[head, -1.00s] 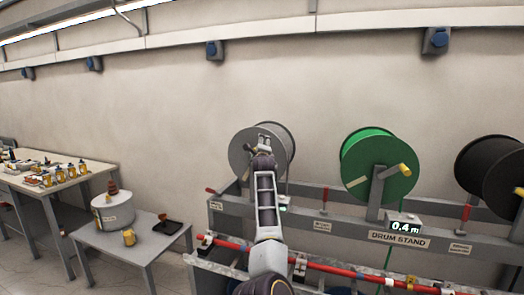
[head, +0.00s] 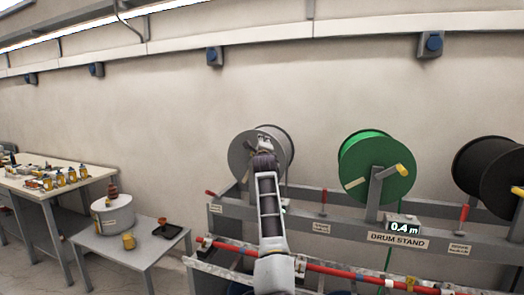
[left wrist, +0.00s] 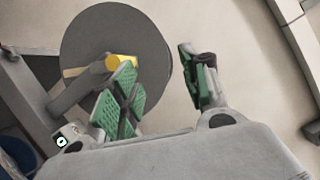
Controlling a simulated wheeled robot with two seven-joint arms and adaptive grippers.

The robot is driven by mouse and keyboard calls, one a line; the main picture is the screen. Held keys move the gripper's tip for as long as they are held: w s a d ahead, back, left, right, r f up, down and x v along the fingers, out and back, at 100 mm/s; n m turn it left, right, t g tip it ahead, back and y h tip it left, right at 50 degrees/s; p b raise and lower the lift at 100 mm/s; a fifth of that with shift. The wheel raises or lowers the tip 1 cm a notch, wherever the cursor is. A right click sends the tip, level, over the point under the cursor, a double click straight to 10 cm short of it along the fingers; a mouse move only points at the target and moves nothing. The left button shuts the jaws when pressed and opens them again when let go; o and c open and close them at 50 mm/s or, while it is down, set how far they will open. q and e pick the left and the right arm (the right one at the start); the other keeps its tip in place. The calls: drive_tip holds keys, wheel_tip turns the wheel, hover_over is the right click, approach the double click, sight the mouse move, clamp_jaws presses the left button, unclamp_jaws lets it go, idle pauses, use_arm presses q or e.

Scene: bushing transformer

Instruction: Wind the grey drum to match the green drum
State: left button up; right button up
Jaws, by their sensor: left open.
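The grey drum (head: 238,158) stands on the drum stand, partly hidden behind my left arm in the head view. In the left wrist view the grey drum (left wrist: 140,40) shows its face and a crank with a yellow handle (left wrist: 121,62). My left gripper (head: 264,141) is in front of this drum. Its green-padded fingers (left wrist: 157,62) are apart, with the handle beside or behind the left finger; contact cannot be told. The green drum (head: 365,160) stands to the right with a yellow handle (head: 402,170); its display (head: 404,229) reads 0.4 m. My right gripper is out of view.
A black drum (head: 485,165) stands at the far right. A red bar (head: 340,271) runs along the stand's front. A small table (head: 150,250) at left holds a pot, a yellow item and a dark tray. A workbench (head: 75,178) stands behind it.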

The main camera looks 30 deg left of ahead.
use_arm(q)
drive_tip(key=shift+r+b+v, duration=0.2)
drive_tip(key=shift+b+v, duration=0.5)
drive_tip(key=shift+v, duration=0.55)
drive_tip(key=shift+r+b+v, duration=0.15)
drive_tip(key=shift+b+v, duration=0.55)
drive_tip(key=shift+v, duration=0.55)
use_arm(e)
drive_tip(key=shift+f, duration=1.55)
use_arm(q)
drive_tip(key=shift+b, duration=0.4)
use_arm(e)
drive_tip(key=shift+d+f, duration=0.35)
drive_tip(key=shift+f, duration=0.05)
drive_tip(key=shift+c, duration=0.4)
